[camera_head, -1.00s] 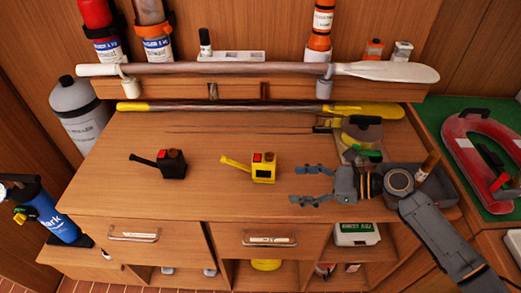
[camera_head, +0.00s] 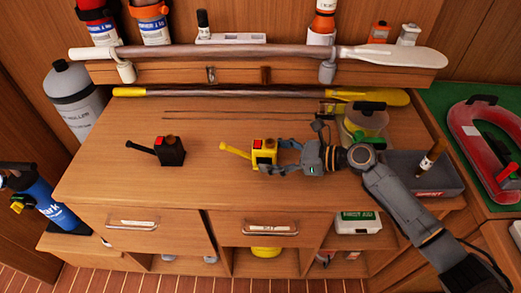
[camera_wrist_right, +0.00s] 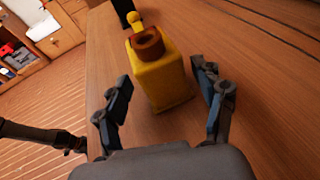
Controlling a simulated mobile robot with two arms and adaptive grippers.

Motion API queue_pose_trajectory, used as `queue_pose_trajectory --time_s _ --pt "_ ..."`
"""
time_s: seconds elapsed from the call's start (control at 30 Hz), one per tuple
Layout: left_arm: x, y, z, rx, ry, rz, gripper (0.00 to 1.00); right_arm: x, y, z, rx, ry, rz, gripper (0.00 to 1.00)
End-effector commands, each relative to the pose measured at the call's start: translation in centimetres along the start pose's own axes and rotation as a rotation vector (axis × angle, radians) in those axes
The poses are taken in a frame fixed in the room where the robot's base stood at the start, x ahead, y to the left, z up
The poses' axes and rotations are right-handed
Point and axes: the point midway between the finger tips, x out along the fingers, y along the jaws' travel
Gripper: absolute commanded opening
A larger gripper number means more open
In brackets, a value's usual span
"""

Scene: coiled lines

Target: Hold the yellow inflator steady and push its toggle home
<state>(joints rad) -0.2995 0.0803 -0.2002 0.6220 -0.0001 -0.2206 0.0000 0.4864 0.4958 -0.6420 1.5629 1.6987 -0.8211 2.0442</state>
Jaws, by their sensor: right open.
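The yellow inflator (camera_head: 264,158) stands on the wooden bench, with a red patch and a brown round cap on top. Its yellow toggle (camera_head: 234,150) sticks out to the left, slanting up. In the right wrist view the inflator's yellow body (camera_wrist_right: 160,75) is ahead, between the fingertips. The toggle's round end (camera_wrist_right: 134,18) shows past the brown cap. My right gripper (camera_head: 272,157) comes from the right and is open, its blue-grey fingers on either side of the body. In the wrist view the fingers (camera_wrist_right: 160,72) show gaps to the body. My left gripper is not in view.
A black inflator (camera_head: 170,151) with a black lever stands to the left. A grey tray (camera_head: 430,165) and a clear tub (camera_head: 365,122) are at the right. Paddles (camera_head: 240,93) lie along the back. The bench between the two inflators is clear.

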Motion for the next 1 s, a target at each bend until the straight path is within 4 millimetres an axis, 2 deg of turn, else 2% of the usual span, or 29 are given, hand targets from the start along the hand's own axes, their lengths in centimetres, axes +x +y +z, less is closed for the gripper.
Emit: queue_pose_trajectory --time_s 0.2,0.47,0.73,1.0 --pt "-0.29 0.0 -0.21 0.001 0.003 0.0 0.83 1.05 0.02 0.01 -0.001 0.0 0.0 0.69" --pt "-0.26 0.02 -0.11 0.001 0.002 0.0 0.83 1.12 0.03 -0.02 -0.002 0.0 0.0 0.69" --pt "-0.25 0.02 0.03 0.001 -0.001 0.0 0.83 1.1 0.02 -0.03 -0.001 0.0 0.0 0.17" --pt "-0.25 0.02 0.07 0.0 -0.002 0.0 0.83 1.09 0.03 -0.05 -0.001 0.0 0.0 0.16"
